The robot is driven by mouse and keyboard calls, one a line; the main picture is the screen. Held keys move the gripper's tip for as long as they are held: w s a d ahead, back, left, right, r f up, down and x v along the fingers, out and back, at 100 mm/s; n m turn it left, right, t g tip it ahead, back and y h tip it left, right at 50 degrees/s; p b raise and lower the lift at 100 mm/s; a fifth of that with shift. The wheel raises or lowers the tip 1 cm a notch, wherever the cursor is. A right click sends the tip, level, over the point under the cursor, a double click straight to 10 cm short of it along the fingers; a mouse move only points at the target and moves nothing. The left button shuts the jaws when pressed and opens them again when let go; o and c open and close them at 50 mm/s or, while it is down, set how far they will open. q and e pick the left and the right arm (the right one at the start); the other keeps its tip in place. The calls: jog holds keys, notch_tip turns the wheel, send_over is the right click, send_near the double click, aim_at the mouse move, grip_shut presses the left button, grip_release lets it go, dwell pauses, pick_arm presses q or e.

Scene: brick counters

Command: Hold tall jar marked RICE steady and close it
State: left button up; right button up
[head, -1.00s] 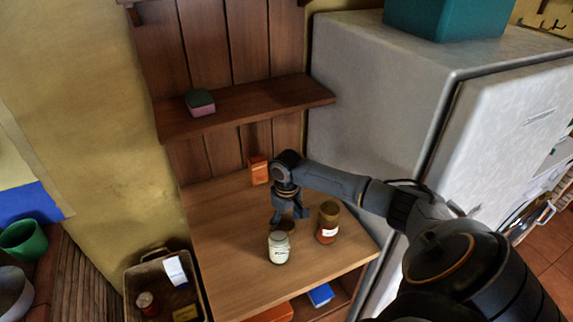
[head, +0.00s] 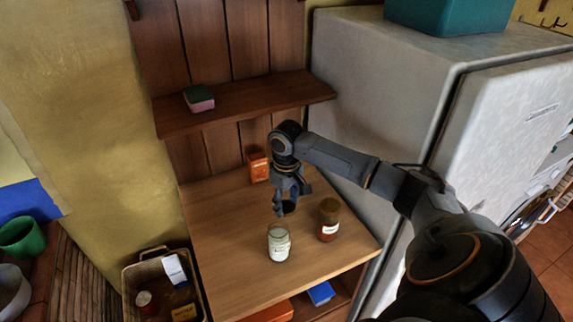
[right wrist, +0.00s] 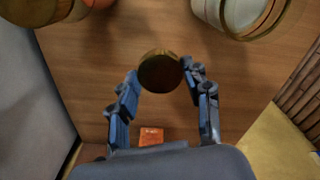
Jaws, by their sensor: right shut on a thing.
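A glass jar with pale contents and a white label (head: 279,245) stands upright on the wooden counter; its lettering is too small to read. Its top shows no lid, and its rim also shows at the top right of the right wrist view (right wrist: 240,14). My right gripper (head: 288,207) is shut on a round dark-gold lid (right wrist: 160,72), held above the counter just behind the pale jar and apart from it. My left gripper is not in view.
A brown-topped jar with red contents (head: 328,221) stands right of the pale jar. An orange box (head: 258,167) stands at the back of the counter (head: 222,252). A shelf with a sponge (head: 199,98) is above; a fridge (head: 385,90) borders the right.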

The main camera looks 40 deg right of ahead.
jog(key=shift+r, duration=1.45)
